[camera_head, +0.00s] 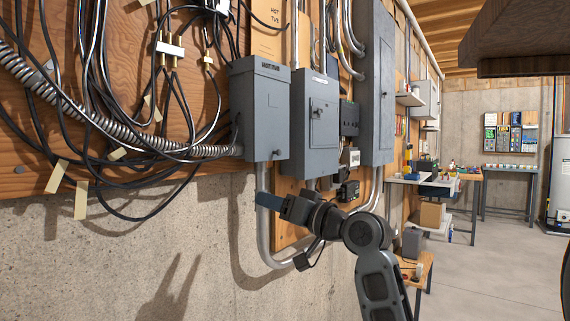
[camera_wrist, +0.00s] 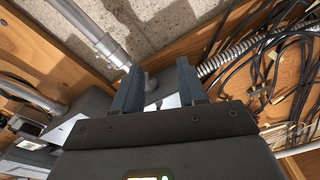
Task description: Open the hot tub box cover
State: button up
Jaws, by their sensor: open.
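The hot tub box (camera_head: 259,108) is a grey metal box on the plywood wall, left of the other grey boxes in the head view. Its front cover is down, with a label near the top and a small knob at the lower edge. My gripper (camera_head: 265,201) is below the box, its fingers pointing left, apart from the cover. In the wrist view my gripper (camera_wrist: 158,80) has its two fingers spread with nothing held. A grey box underside with a conduit fitting (camera_wrist: 150,82) shows beyond the fingers; I cannot tell surely which box it is.
A second grey box (camera_head: 315,124) and a tall grey panel (camera_head: 375,85) stand to the right. Black cables (camera_head: 100,90) and flexible conduit (camera_head: 110,125) hang at left. A metal conduit (camera_head: 262,235) runs down beneath the box. The floor (camera_head: 480,275) at right is clear.

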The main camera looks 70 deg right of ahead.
aim_at(280, 153)
jog(key=s+d+r+n+g+y, duration=0.1)
jog(key=s+d+r+n, duration=0.15)
jog(key=r, duration=0.25)
jog(key=s+d+r+n, duration=0.1)
jog(key=s+d+r, duration=0.2)
jog(key=s+r, duration=0.15)
jog(key=shift+m, duration=0.25)
jog(key=shift+r+p+x, duration=0.15)
jog(key=shift+p+x, duration=0.05)
jog(key=shift+x, duration=1.8)
jog(key=shift+r+p+x, duration=0.15)
jog(key=shift+r+x, duration=0.05)
jog(key=shift+x, duration=1.8)
jog(key=shift+c, duration=0.3)
grip_shut()
